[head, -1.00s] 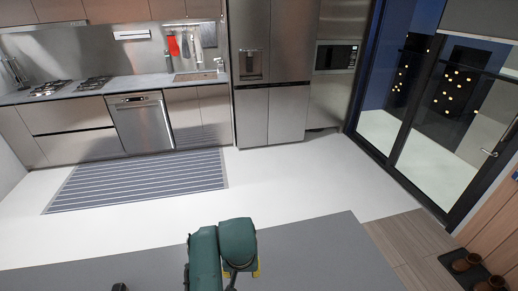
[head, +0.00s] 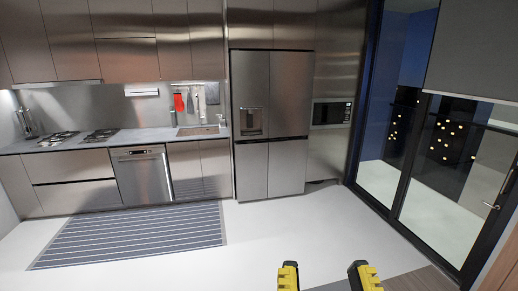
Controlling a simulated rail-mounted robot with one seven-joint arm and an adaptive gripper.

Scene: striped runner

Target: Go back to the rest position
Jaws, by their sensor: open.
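My gripper (head: 327,276) shows at the bottom edge of the head view, right of centre. Its two yellow-and-black fingertips stand well apart, with nothing between them. The rest of the gripper and the arm are cut off by the lower edge. The gripper is apart from the furniture, with pale floor behind it in the picture.
A striped runner (head: 135,236) lies before the counter (head: 110,143) and dishwasher (head: 142,175). A steel fridge (head: 270,120) stands at the back centre. A glass door (head: 440,160) closes off the right. The white floor (head: 240,262) between is clear.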

